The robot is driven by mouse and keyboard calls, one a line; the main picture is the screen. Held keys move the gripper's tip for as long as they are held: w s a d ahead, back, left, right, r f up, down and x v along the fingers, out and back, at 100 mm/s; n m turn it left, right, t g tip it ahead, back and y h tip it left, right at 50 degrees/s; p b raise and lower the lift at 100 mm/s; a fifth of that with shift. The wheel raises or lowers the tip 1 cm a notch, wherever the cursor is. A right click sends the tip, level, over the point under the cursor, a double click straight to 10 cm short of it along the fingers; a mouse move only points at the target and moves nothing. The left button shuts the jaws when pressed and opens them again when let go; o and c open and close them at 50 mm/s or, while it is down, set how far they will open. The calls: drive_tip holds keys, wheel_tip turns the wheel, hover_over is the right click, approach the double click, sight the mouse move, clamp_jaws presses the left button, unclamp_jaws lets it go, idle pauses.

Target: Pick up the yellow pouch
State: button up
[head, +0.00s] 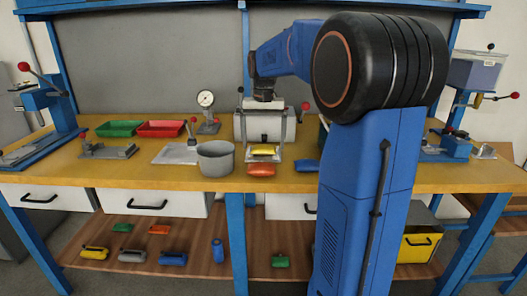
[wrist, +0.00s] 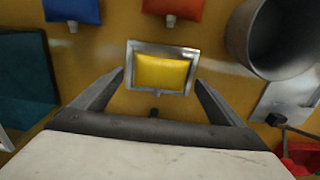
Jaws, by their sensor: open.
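The yellow pouch (wrist: 162,72) lies in a small silver tray (wrist: 131,62) on the wooden bench. It also shows in the head view (head: 264,149), below my gripper (head: 265,130). In the wrist view my gripper (wrist: 159,90) is open, with one finger on each side of the tray's near part. The fingers look empty and apart from the pouch. How high they are above it is hard to tell.
An orange-red pouch (head: 261,170) lies just in front of the tray, and a blue pouch (head: 306,165) lies to its right. A grey pot (head: 216,160) stands close on the left. Green (head: 119,128) and red (head: 161,128) trays sit farther left.

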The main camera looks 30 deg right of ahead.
drive_tip(key=c, duration=1.2)
